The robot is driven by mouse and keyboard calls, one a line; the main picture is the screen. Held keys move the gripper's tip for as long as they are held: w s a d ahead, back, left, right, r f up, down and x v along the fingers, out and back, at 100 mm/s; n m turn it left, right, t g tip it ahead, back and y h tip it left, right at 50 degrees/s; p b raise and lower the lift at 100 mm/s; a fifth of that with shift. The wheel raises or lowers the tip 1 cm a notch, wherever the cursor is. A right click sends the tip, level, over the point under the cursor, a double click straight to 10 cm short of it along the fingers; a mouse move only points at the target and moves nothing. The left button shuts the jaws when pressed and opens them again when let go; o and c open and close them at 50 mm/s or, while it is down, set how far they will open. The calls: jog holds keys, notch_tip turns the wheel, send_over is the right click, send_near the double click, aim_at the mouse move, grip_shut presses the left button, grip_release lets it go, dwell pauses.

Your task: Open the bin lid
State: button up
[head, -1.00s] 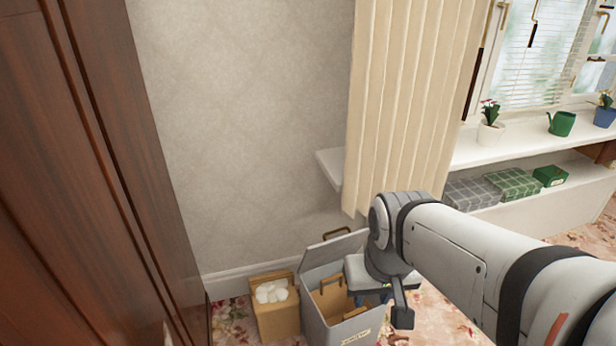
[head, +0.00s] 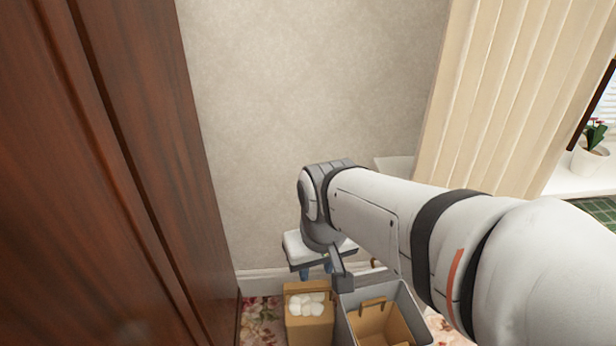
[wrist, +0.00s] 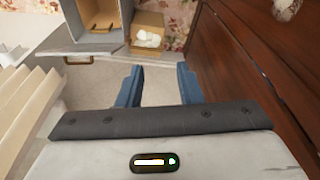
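The bin is a grey box (head: 345,328) at the bottom of the head view, with a brown box inside. It also shows at the top of the wrist view (wrist: 129,20). Its grey lid (wrist: 95,48) stands open there, with a framed handle (wrist: 78,59) at its edge. My arm hides most of the lid in the head view. My gripper (wrist: 158,84) is open and empty, its blue fingers spread apart, to the right of the lid in the wrist view. In the head view my gripper (head: 317,271) is near the wall, left of and beyond the bin.
A small cardboard box (head: 309,327) with white round items stands left of the bin. A dark wooden cabinet (head: 130,180) fills the left side. The wall (head: 310,80) is close behind my gripper. A curtain (head: 500,90) and a windowsill plant (head: 592,150) are at the right.

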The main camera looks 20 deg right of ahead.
jog(key=w+d+f+m+g+h+b, duration=0.3)
jog(key=w+d+f+m+h+b, duration=0.15)
jog(key=w+d+f, duration=0.45)
jog(key=w+d+f+m+g+h+b, duration=0.3)
jog(key=w+d+f+h+b, duration=0.25)
jog(key=f, duration=0.65)
jog(key=w+d+f+m+g+h+b, duration=0.3)
jog(key=w+d+f+m+h+b, duration=0.15)
jog(key=w+d+f, duration=0.45)
jog(key=shift+y, duration=0.25)
jog(key=s+d, duration=0.1)
jog(key=d, duration=0.1)
jog(key=s+d+f, duration=0.1)
jog(key=s, duration=0.1)
jog(key=s+d+f, duration=0.1)
jog(key=s+d, duration=0.1)
jog(key=shift+s+d+f+b, duration=0.1)
jog(key=shift+d+f+b, duration=0.1)
jog(key=shift+d+b, duration=0.15)
jog(key=shift+c, duration=0.4)
grip_shut()
